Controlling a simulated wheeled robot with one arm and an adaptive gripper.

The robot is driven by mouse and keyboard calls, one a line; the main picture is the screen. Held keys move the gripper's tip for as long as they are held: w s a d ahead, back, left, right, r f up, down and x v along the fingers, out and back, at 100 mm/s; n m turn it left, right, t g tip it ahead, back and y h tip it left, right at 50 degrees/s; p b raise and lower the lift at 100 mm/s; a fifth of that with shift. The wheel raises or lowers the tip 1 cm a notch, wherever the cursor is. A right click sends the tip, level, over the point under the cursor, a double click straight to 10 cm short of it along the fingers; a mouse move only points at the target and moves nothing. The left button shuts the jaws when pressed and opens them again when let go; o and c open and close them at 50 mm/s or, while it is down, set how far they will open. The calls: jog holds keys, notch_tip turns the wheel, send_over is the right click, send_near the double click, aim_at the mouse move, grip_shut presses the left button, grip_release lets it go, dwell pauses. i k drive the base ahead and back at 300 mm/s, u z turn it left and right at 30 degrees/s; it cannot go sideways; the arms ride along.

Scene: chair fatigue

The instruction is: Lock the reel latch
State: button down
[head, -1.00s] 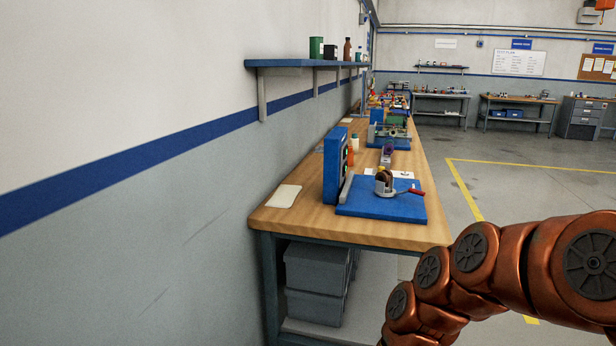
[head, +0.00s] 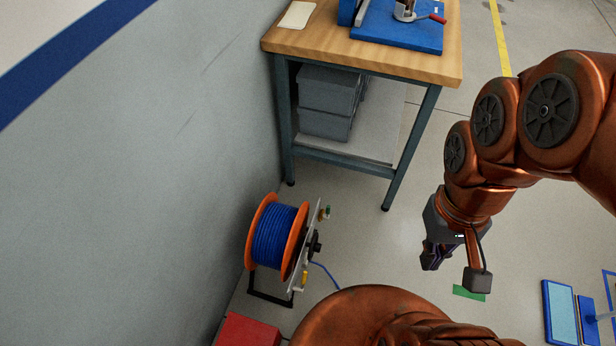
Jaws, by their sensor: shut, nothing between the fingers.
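The reel (head: 276,238) stands on the floor beside the wall, left of the workbench's front legs. It has orange flanges and blue cable wound on it. A grey plate (head: 306,250) on its right side carries a black knob (head: 315,243), a small green-topped part (head: 326,211) and a yellow part (head: 304,278). I cannot tell which of these is the latch, or its state. My gripper (head: 431,262) hangs to the right of the reel, well apart from it and pointing down. It is shut and empty.
The wooden workbench (head: 432,66) stands ahead, with grey bins (head: 328,103) beneath. A red box (head: 247,330) sits on the floor in front of the reel. A blue cable (head: 326,274) trails right. A blue-framed panel (head: 561,312) lies at lower right. Floor between reel and gripper is mostly clear.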

aim_at(303, 281)
jog(key=u, duration=0.85)
jog(key=k, duration=0.35)
jog(key=z, duration=1)
jog(key=k, duration=0.35)
jog(key=u, duration=1.6)
